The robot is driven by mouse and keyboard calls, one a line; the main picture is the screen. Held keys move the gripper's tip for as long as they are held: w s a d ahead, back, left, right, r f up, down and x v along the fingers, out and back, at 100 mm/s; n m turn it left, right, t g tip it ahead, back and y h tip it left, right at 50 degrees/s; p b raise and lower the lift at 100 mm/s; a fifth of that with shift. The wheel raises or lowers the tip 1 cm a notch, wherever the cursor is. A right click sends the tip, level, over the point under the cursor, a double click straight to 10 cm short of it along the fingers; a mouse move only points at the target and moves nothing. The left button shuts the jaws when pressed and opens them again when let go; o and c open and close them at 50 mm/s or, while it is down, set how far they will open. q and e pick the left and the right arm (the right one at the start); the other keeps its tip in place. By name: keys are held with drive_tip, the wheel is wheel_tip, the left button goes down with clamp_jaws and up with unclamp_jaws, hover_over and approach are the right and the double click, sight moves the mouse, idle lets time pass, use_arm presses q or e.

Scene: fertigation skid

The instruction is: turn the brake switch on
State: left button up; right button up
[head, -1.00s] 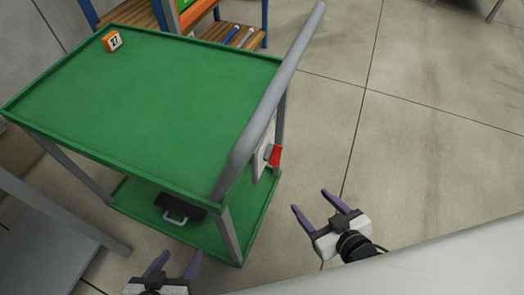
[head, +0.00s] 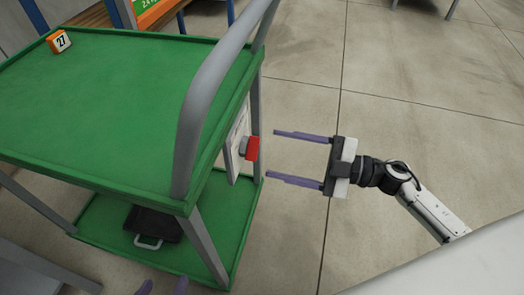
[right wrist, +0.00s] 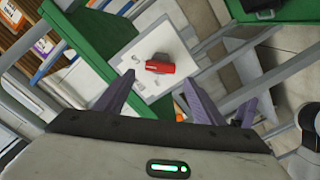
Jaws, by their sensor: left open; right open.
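The brake switch (head: 252,148) is a red lever on a white plate (head: 236,143) at the end of the green cart, below its grey handle. My right gripper (head: 273,155) is open and empty, its fingers pointing left at the red lever, with a small gap between. In the right wrist view the red lever (right wrist: 160,67) lies ahead of and between the open fingers, across the plate, with small markings beside it that I cannot read. My left gripper (head: 163,287) shows only its fingertips at the bottom edge, apart and away from the switch.
The green cart (head: 100,105) has a grey push handle (head: 205,100) above the plate. An orange-and-white block marked 27 (head: 59,41) sits on its top. A black case (head: 152,224) lies on the lower shelf.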

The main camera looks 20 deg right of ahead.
sight(257, 150)
drive_tip(key=x, duration=0.5)
drive_tip(key=c, duration=1.1)
